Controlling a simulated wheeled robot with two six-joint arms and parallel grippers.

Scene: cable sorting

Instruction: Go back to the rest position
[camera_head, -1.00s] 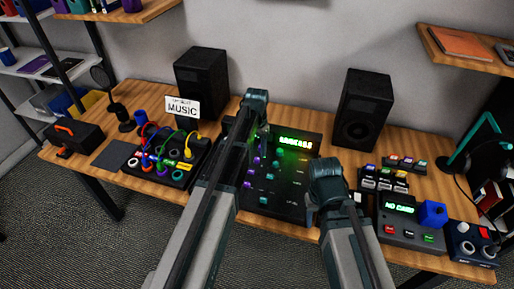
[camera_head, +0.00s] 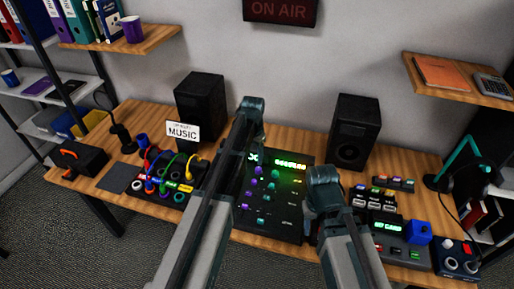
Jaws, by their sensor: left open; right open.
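My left arm comes up through the middle of the head view, and its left gripper (camera_head: 250,106) is at the top end, in front of the wall and mixer area. My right arm is to its right, with the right gripper (camera_head: 324,178) in front of the mixer's right edge. Both face away from me, so the fingertips are mostly hidden. No object shows in either gripper. The black mixer (camera_head: 270,215) with a lit green display lies behind the arms on the wooden desk (camera_head: 300,138). The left arm covers part of it.
Two black speakers (camera_head: 201,104) (camera_head: 354,131) stand at the back. A cable box (camera_head: 160,172) with colored cables and a MUSIC sign (camera_head: 183,132) is at left. A card device (camera_head: 388,226) and a blue knob box (camera_head: 457,257) are at right. Wall shelves (camera_head: 135,42) (camera_head: 455,82) flank the desk.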

